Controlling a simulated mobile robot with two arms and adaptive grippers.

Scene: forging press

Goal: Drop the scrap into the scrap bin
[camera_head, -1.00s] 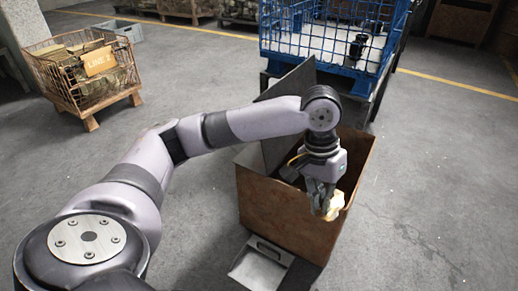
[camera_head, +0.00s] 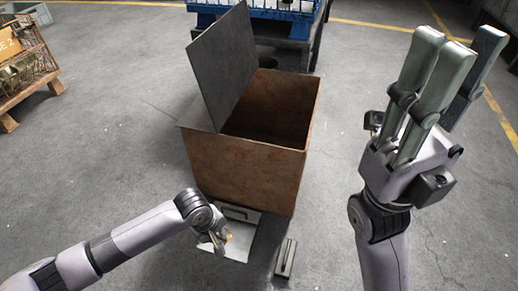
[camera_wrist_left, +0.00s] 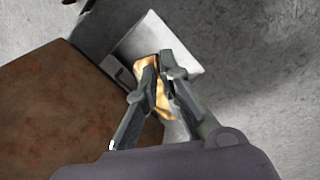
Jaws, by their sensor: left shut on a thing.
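The scrap bin (camera_head: 245,165) is a rusty brown metal box with its grey lid (camera_head: 222,62) raised, in the middle of the head view. My left gripper (camera_head: 220,243) is low in front of the bin, outside it. It is shut on a golden, jagged piece of scrap (camera_wrist_left: 160,98), which shows between the fingers in the left wrist view. The scrap is small and mostly hidden in the head view. My right gripper (camera_head: 455,50) is raised at the right with its fingers spread, empty.
A metal pedal plate (camera_head: 241,250) lies on the floor at the bin's front, below my left gripper. A small grey block (camera_head: 286,258) lies to its right. A blue crate stand (camera_head: 290,12) is behind the bin. A wire crate (camera_head: 25,65) stands far left.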

